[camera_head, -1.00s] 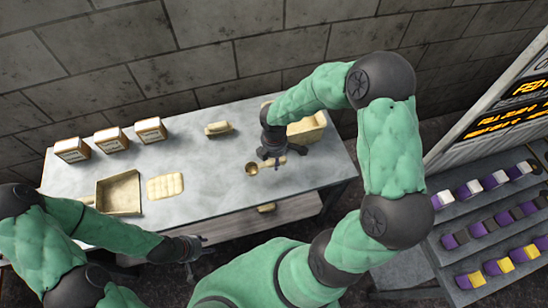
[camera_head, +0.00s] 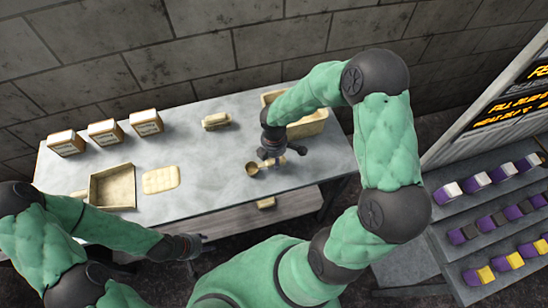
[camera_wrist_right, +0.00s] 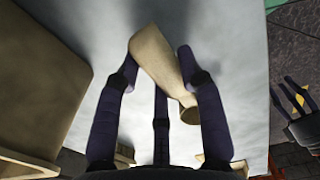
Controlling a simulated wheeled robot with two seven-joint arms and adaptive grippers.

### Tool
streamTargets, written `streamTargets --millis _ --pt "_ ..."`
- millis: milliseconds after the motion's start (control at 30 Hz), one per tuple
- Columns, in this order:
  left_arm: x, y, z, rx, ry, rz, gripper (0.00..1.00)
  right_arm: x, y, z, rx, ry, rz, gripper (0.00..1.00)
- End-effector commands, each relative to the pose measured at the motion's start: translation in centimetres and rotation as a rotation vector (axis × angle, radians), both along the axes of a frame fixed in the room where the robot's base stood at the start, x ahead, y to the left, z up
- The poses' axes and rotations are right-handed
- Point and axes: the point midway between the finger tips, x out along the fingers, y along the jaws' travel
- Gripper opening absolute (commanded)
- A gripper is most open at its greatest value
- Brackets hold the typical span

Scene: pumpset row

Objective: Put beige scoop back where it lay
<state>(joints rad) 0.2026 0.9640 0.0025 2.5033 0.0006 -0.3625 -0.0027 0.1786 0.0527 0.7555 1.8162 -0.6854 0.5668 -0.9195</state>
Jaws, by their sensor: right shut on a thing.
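The beige scoop (camera_head: 252,168) is over the right part of the grey table, with its round cup to the left of my right gripper (camera_head: 269,157). In the right wrist view the scoop (camera_wrist_right: 158,60) lies slantwise between the dark fingers of my right gripper (camera_wrist_right: 156,68), which is shut on it. Its cup points down and right there. I cannot tell whether the scoop touches the table. My left gripper (camera_head: 188,247) is low in front of the table's front edge, apart from the scoop; its fingers look spread and empty.
A beige bin (camera_head: 307,124) stands behind my right gripper. A small beige block (camera_head: 216,121) lies at the back. A beige tray (camera_head: 112,187), a flat beige pad (camera_head: 161,179) and labelled boxes (camera_head: 105,132) are on the left. The table (camera_head: 210,165) is clear in the middle.

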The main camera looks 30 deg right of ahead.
Motion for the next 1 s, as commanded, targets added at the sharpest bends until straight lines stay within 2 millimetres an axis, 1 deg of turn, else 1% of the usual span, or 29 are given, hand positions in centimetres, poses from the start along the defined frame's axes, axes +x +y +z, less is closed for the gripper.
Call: streamTargets --millis 367,967,1000 --pt "0.01 0.01 0.01 0.0 0.0 0.0 0.4 0.01 0.0 0.0 0.0 0.0 0.0 0.0" --pt "0.01 0.01 -0.52 0.0 0.0 0.0 0.4 0.01 0.0 -0.77 0.0 0.0 -0.001 0.0" --pt "0.01 0.0 -0.51 0.0 0.0 0.0 0.4 0.01 0.0 -0.76 0.0 0.0 -0.001 0.44"
